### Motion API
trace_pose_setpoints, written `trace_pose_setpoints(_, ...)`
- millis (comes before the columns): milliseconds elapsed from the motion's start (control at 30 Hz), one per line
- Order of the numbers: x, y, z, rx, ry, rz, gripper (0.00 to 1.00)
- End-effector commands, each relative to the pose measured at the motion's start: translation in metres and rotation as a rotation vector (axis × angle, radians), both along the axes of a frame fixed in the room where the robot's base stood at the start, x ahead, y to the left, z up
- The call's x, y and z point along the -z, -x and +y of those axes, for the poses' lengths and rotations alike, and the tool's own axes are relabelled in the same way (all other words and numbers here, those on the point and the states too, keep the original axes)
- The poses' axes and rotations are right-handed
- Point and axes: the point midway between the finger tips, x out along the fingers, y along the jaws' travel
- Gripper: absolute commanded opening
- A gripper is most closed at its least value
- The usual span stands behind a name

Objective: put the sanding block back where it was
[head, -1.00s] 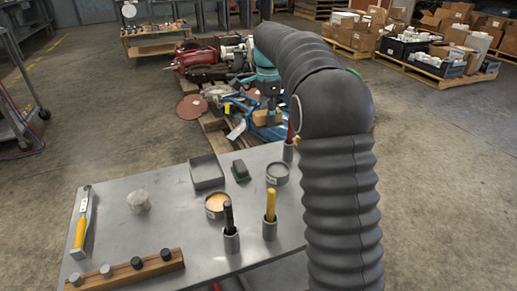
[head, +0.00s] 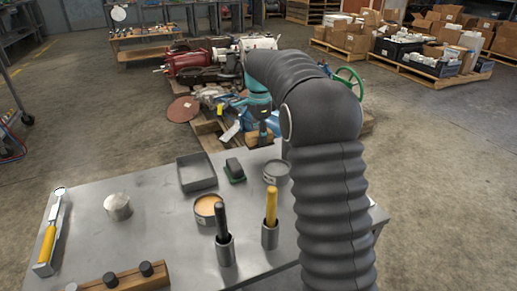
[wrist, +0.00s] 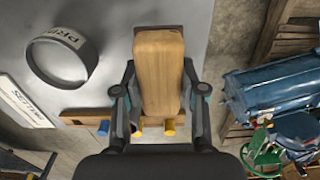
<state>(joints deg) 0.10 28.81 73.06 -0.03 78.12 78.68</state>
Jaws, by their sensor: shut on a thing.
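My gripper (wrist: 160,100) is shut on a light wooden block, which I take to be the sanding block (wrist: 158,70). A thin dark strip shows at the block's far end in the wrist view. In the head view the block (head: 262,138) is just beyond the far edge of the grey metal table (head: 150,238), near the round grey tin (head: 276,172). The wrist view shows the table below and around the block. Whether the block touches anything cannot be told.
On the table are a grey tray (head: 197,175), a dark block with a green base (head: 235,171), an orange-filled tin (head: 208,209), two upright handles in cups (head: 224,245) (head: 270,230), a pale round lump (head: 118,207), a yellow-handled tool (head: 49,240) and a wooden rack (head: 125,280). Machinery lies beyond.

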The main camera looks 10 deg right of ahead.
Motion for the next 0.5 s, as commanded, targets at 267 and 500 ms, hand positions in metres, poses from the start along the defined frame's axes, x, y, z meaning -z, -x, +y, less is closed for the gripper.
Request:
trace_pose_setpoints(267,0.03,0.0,0.0,0.0,0.0,0.001,0.13)
trace_pose_setpoints(500,0.038,0.0,0.0,0.0,0.0,-0.002,0.13)
